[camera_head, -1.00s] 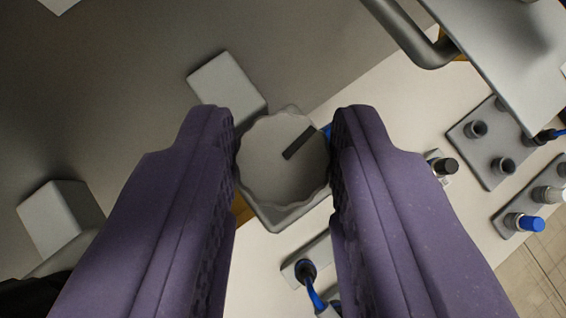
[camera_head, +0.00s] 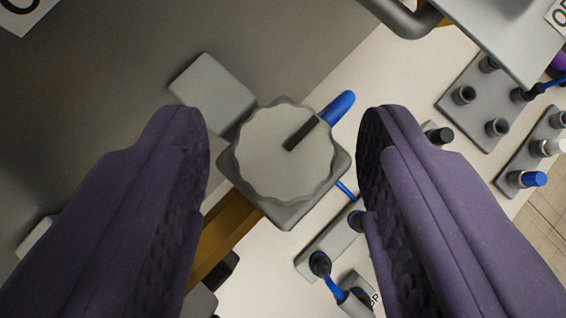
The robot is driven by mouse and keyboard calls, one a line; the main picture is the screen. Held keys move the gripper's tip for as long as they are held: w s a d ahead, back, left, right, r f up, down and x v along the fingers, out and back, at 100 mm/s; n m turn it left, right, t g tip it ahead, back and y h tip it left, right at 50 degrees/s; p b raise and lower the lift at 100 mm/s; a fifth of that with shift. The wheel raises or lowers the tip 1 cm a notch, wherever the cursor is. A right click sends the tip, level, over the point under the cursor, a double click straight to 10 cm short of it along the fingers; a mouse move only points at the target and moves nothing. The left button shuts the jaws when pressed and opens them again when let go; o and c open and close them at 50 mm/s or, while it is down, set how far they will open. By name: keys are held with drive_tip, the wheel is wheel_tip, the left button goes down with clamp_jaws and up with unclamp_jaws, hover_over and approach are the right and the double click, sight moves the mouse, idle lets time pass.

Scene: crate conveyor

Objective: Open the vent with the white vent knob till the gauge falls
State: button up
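The white vent knob (camera_head: 270,160) is a scalloped round disc with a dark pointer bar, which points to the upper right. It sits on a grey square base (camera_head: 290,217) in the middle of the view. My gripper (camera_head: 285,135) has two purple padded fingers, one on each side of the knob. The fingers are spread, with a gap between each finger and the knob's rim. No gauge shows in this view.
A blue lever-like part (camera_head: 341,106) sticks out just right of the knob. A grey block (camera_head: 212,92) stands at its upper left. Grey plates with sockets (camera_head: 478,100) and a blue-capped fitting (camera_head: 530,179) lie at the right. A curved grey pipe (camera_head: 405,18) is at the top.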

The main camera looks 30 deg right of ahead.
drive_tip(key=shift+r, duration=0.1)
drive_tip(key=p+v, duration=0.1)
drive_tip(key=v, duration=0.6)
drive_tip(key=shift+s+r, duration=0.2)
drive_tip(key=shift+r, duration=0.05)
idle(0.4)
drive_tip(key=s+d+r+n+t+y+b, duration=0.2)
drive_tip(key=d+r+y+b, duration=0.35)
drive_tip(key=d+r, duration=1.1)
drive_tip(key=s+d+r+n+t+b, duration=0.2)
drive_tip(key=s+d+r, duration=0.1)
drive_tip(key=s+r, duration=0.5)
drive_tip(key=s+d+r+n+t+h+b, duration=0.1)
drive_tip(key=s+d+r+n+t+b, duration=0.1)
drive_tip(key=s+r, duration=0.6)
drive_tip(key=shift+s+d+r+t+b, duration=0.3)
drive_tip(key=shift+s+d+t+b, duration=0.25)
drive_tip(key=shift+s+d+t, duration=0.3)
